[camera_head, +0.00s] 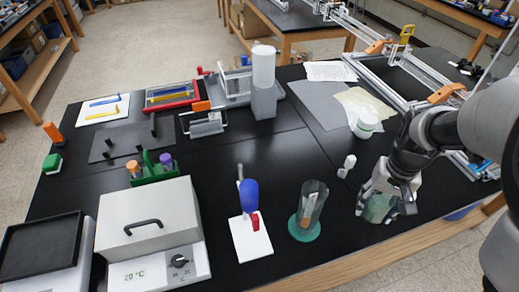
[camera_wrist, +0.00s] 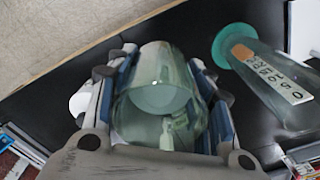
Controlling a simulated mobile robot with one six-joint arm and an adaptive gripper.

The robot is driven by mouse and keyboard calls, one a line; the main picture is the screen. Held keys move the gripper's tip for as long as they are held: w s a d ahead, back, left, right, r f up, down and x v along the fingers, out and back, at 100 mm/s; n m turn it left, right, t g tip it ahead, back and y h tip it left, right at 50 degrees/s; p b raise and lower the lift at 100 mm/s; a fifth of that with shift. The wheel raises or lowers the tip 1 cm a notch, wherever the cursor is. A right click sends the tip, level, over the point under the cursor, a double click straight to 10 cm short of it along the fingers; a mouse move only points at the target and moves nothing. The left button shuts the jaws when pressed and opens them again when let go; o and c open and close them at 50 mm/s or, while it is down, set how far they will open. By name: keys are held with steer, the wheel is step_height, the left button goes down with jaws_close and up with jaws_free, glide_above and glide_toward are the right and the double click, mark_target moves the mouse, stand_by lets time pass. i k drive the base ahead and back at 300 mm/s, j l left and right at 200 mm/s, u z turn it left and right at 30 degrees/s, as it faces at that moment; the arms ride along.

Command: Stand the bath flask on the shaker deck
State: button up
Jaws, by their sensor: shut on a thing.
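My gripper (camera_head: 386,204) is at the right of the bench in the head view, shut around a clear glass flask (camera_head: 376,208). In the wrist view the flask (camera_wrist: 158,112) fills the space between the two fingers, its round glass wall toward the camera. I cannot tell whether its base touches the bench. At the far lower left of the head view is a dark, rimmed flat top on a light base, which looks like the shaker deck (camera_head: 40,250). Nothing stands on it. The flask is far to its right, across the bench.
A clear cylinder with a green foot (camera_head: 308,208) stands just left of my gripper. Further left are a white board with a blue-handled tool (camera_head: 249,205), a lidded bath reading 20 °C (camera_head: 150,222) and a green rack (camera_head: 153,170).

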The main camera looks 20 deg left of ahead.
mark_target(40, 245)
steer(key=k+j+z, duration=0.15)
steer(key=z, duration=0.35)
steer(key=k+z, duration=0.65)
steer(key=z, duration=0.35)
steer(key=k+z, duration=0.7)
steer(key=k, duration=0.15)
steer(key=k+l+z, duration=0.2)
steer(key=k+z, duration=0.2)
steer(key=k+j+z, duration=0.15)
steer(key=k+z, duration=0.65)
steer(key=u, duration=3.1)
steer(key=i+j, duration=0.05)
steer(key=j, duration=0.05)
